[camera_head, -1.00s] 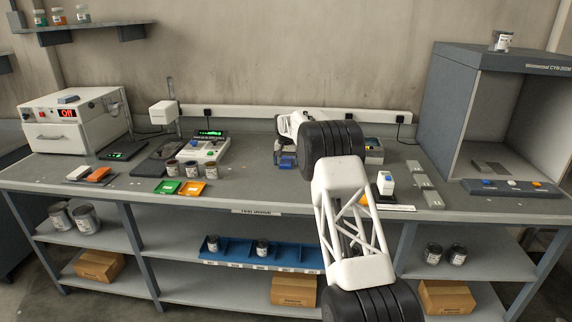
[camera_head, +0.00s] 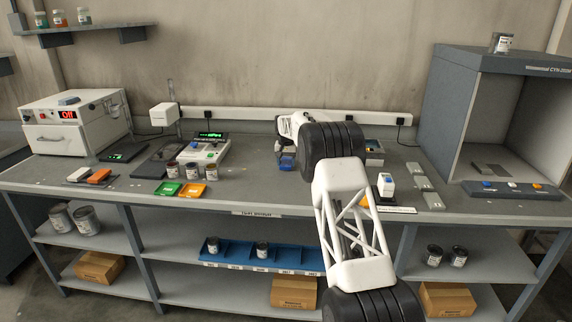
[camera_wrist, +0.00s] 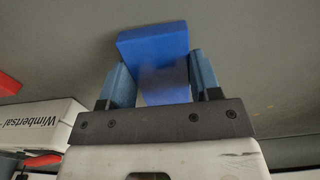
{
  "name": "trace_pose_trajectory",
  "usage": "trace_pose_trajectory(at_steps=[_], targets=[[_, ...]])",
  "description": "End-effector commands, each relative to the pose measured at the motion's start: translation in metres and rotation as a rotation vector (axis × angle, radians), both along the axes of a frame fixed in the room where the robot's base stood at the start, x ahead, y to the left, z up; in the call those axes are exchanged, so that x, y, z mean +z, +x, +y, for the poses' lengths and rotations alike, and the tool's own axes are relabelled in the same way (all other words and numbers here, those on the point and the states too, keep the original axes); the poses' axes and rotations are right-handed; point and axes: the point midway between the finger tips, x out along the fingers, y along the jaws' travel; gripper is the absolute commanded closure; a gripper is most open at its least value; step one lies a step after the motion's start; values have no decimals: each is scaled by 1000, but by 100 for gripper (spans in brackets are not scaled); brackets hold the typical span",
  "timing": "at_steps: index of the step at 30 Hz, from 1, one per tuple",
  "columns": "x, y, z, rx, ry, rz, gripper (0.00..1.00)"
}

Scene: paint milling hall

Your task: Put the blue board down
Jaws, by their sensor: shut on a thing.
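The blue board (camera_wrist: 155,48) is between the two fingers of my gripper (camera_wrist: 158,72) in the wrist view, with its far end sticking out past the fingertips. In the head view the blue board (camera_head: 287,163) shows as a small blue patch just under my gripper (camera_head: 284,152), over the back middle of the bench (camera_head: 260,196). My gripper is shut on it. My own arm hides the bench just to the right. I cannot tell whether the board touches the bench top.
Green (camera_head: 167,188) and orange (camera_head: 192,190) boards lie left, before several small cans (camera_head: 190,171) and a lit instrument (camera_head: 209,148).

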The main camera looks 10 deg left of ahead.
Motion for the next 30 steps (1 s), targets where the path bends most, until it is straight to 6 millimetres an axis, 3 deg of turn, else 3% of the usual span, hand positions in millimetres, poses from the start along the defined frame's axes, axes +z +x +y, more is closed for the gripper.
trace_pose_trajectory(at_steps=[14, 30], targets=[[32, -3, -1, 0, 0, 0, 70], [35, -47, -12, 0, -1, 0, 70]])
